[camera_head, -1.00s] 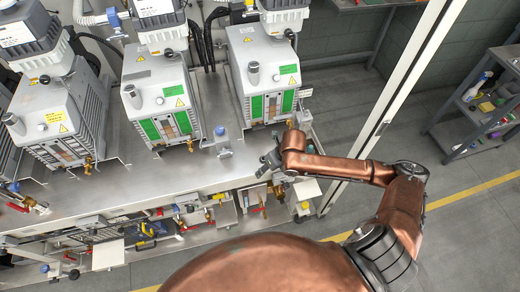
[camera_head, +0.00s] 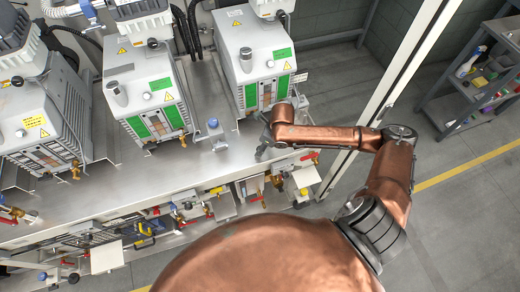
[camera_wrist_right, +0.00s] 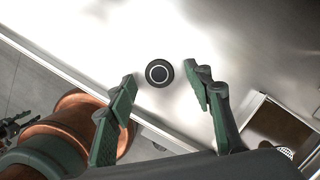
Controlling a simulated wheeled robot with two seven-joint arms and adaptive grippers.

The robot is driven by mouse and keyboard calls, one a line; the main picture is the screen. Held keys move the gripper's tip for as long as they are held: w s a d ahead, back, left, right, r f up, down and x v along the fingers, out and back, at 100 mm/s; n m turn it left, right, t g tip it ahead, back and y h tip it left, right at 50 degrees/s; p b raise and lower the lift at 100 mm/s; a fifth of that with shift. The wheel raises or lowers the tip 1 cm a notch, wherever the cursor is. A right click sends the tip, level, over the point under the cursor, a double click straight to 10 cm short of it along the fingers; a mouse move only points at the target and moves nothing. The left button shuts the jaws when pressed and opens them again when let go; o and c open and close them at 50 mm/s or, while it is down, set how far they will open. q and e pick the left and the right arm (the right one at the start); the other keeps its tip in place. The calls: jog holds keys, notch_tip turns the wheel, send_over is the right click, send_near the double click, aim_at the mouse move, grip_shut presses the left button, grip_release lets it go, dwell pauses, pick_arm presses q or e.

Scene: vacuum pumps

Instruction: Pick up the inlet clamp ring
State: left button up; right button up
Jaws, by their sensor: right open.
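A black round piece with a pale ring on its top (camera_wrist_right: 159,73) lies on the metal bench top in the right wrist view. I cannot tell for sure that it is the inlet clamp ring. My right gripper (camera_wrist_right: 159,76) is open, with one green-padded finger on each side of the piece in the picture and clear gaps between. In the head view my right gripper (camera_head: 263,146) is at the bench's front edge, before the right-hand pump. I cannot make out the black piece there. My left gripper is not in view.
Grey vacuum pumps (camera_head: 147,92) stand in a row on the metal bench (camera_head: 120,185). A small blue-topped fitting (camera_head: 213,124) stands left of my right gripper. Valves and fittings hang below the front edge. A white post (camera_head: 372,110) and a shelf cart (camera_head: 470,92) are at right.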

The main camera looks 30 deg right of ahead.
jog(key=shift+w+f, duration=0.1)
jog(key=shift+f, duration=0.2)
jog(key=shift+r, duration=0.1)
jog(key=shift+a, duration=0.1)
jog(key=c, duration=0.9)
